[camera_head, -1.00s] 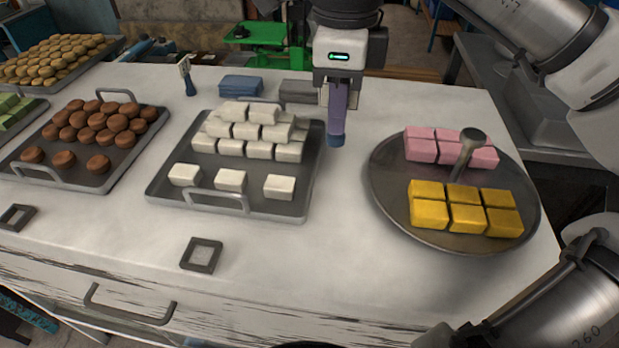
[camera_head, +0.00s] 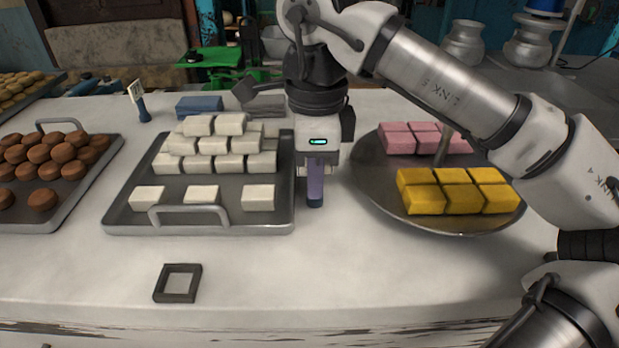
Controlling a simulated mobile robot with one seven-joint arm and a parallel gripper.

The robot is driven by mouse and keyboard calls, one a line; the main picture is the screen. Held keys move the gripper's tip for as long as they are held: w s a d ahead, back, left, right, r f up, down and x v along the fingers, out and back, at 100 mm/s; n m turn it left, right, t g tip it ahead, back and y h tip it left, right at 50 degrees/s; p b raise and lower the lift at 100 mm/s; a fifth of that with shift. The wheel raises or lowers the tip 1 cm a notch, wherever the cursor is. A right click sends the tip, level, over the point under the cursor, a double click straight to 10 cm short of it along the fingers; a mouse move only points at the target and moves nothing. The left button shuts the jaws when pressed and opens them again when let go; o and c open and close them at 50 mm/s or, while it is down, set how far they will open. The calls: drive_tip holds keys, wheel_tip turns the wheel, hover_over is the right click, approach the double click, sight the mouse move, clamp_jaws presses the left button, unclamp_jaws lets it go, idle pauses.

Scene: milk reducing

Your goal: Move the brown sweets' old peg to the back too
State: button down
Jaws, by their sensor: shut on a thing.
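My gripper (camera_head: 316,165) points down between the white sweets' tray and the round platter. It is shut on a purple peg with a dark blue lower end (camera_head: 315,186), held upright just right of the tray. I cannot tell whether its foot touches the table. The brown sweets (camera_head: 58,155) are piled on a grey metal tray (camera_head: 72,208) at the left, partly cut off by the picture edge. Another blue peg with a pale card on top (camera_head: 140,102) stands at the back, between the brown and white sweets' trays.
White sweets fill a tray (camera_head: 225,222) beside my gripper. A round platter (camera_head: 365,190) holds pink and yellow sweets, partly behind my arm. A dark square frame (camera_head: 178,283) lies in front. Blue (camera_head: 199,107) and grey (camera_head: 268,108) folded items lie at the back. The front table is mostly clear.

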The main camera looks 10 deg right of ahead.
drive_tip(key=c, duration=1.5)
unclamp_jaws()
drive_tip(key=shift+w+d+f, duration=0.1)
drive_tip(key=shift+f, duration=0.05)
drive_tip(key=shift+o, duration=0.3)
drive_tip(key=shift+r, duration=0.2)
